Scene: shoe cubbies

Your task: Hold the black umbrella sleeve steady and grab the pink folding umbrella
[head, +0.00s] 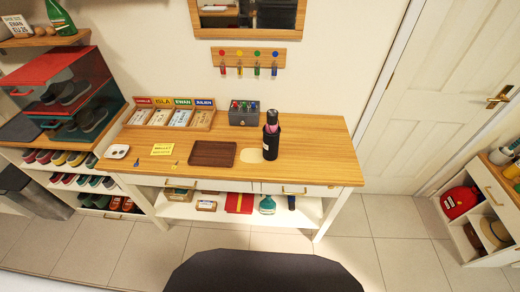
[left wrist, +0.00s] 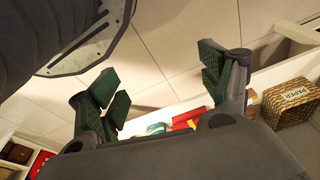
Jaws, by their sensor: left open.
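The black umbrella sleeve (head: 271,143) stands upright on the wooden table top, right of its middle. The pink folding umbrella (head: 271,128) is inside it, with a little pink and its dark top showing at the sleeve's mouth. Neither gripper shows in the head view. In the left wrist view my left gripper (left wrist: 165,90) is open and empty, its green-padded fingers wide apart. It is near the table's lower shelf, away from the sleeve, which that view does not show.
On the table (head: 330,150) are a brown tray (head: 213,153), a grey box (head: 243,114), a yellow note (head: 162,149) and card holders (head: 172,116). The lower shelf holds a red item (head: 239,202) and a teal bottle (head: 267,205). The table's right end is clear.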

